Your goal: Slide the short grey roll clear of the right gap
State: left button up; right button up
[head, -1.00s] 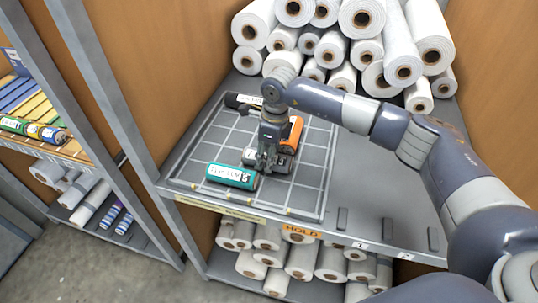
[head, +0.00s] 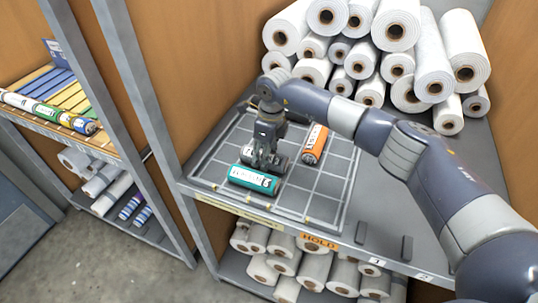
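The short grey roll (head: 281,160) lies on the gridded tray (head: 330,185), just behind the teal roll (head: 252,180). Its middle is hidden by my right gripper (head: 264,163), which reaches down over it with its fingers around it. The gripper looks closed on the roll, though the fingertips are small and partly hidden. The orange roll (head: 316,143) lies to the right, apart from the grey roll, with bare grid between them. I cannot tell whether the grey and teal rolls touch. My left gripper is not in view.
White rolls (head: 395,25) are stacked at the back of the shelf. More rolls (head: 283,245) lie on the shelf below, behind a HOLD label (head: 319,242). The tray's right side is bare. A side rack (head: 70,105) with coloured rolls stands at left.

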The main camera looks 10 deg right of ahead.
jog(key=o, duration=1.1)
jog(key=shift+o, duration=0.2)
